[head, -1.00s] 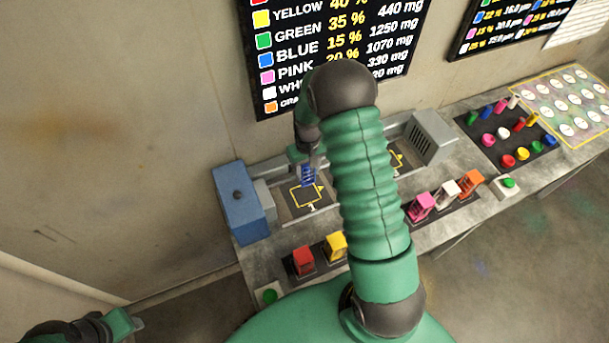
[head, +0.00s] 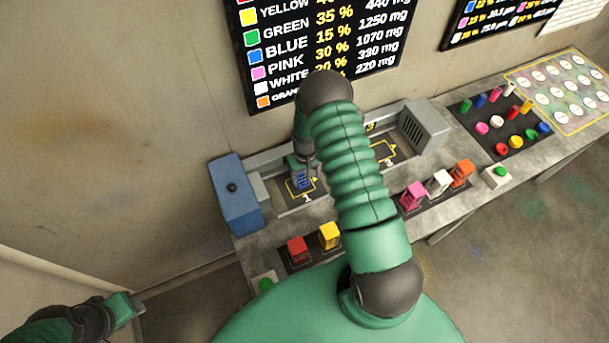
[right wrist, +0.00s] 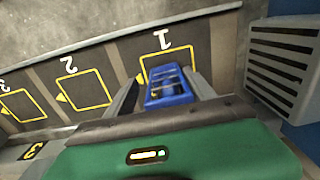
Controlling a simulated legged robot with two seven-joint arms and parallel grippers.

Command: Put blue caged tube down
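The blue caged tube (head: 303,184) stands upright over the yellow-outlined square marked 1 on the dark tray at the bench's left. In the right wrist view the blue cage (right wrist: 168,90) sits between the two fingers of my right gripper (right wrist: 164,86), inside the outline of square 1 (right wrist: 166,61). My right gripper (head: 303,166) reaches down from above and is shut on the cage's sides. Whether the base touches the tray is hidden. My left gripper (head: 128,307) is at the lower left, far from the bench; its fingers do not show clearly.
A blue machine end (head: 232,190) stands left of the tray and a grey vented box (head: 424,127) right of it. Red (head: 297,250) and yellow (head: 329,235) caged tubes stand in front. Pink (head: 412,196), white (head: 438,183) and orange (head: 461,173) ones stand farther right.

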